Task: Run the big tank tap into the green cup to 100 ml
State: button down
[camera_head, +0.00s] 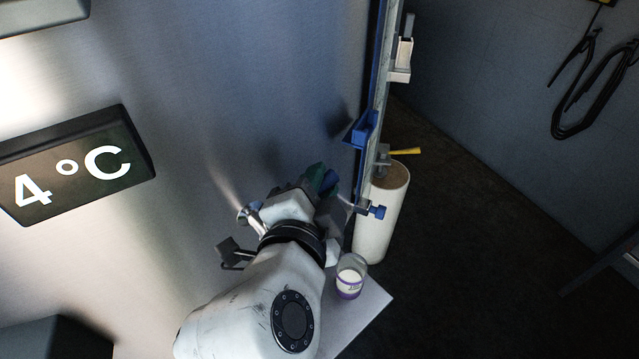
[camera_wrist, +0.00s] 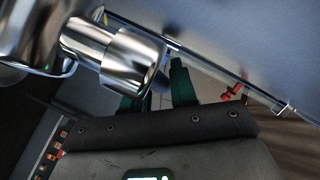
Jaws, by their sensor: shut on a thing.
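My gripper (camera_head: 321,181) is beside the tank wall, its green fingers on a small blue part that looks like a tap handle; the hold itself is mostly hidden. In the wrist view my gripper (camera_wrist: 158,88) shows its two green fingers apart, next to a large chrome pipe fitting (camera_wrist: 110,55). A clear cup (camera_head: 349,283) with a purple band and white liquid stands upright on a pale shelf (camera_head: 372,308), below and right of my gripper. I see no cup that is plainly green. Its level cannot be read, and no stream can be made out.
The tank wall (camera_head: 210,110) carries a 4 °C display (camera_head: 75,165). A blue knob (camera_head: 379,211) sticks out at the tank's right edge, before a tall white cylinder (camera_head: 378,225). A blue bracket (camera_head: 362,130) is above. The dark floor at right is free.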

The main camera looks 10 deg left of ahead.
jog(key=shift+f, duration=0.1)
jog(key=shift+s+d+f+m+h+b, duration=0.25)
jog(key=shift+m+h+b, duration=0.35)
jog(key=shift+b, duration=0.6)
jog(key=h+b, duration=0.1)
jog(key=s+m+h+b, duration=0.1)
jog(key=shift+d+r+m+g+h, duration=0.3)
jog(key=shift+d+g, duration=0.05)
jog(key=shift+g, duration=0.05)
jog(key=c, duration=1)
grip_release()
jog(key=v, duration=1.1)
jog(key=shift+b, duration=0.35)
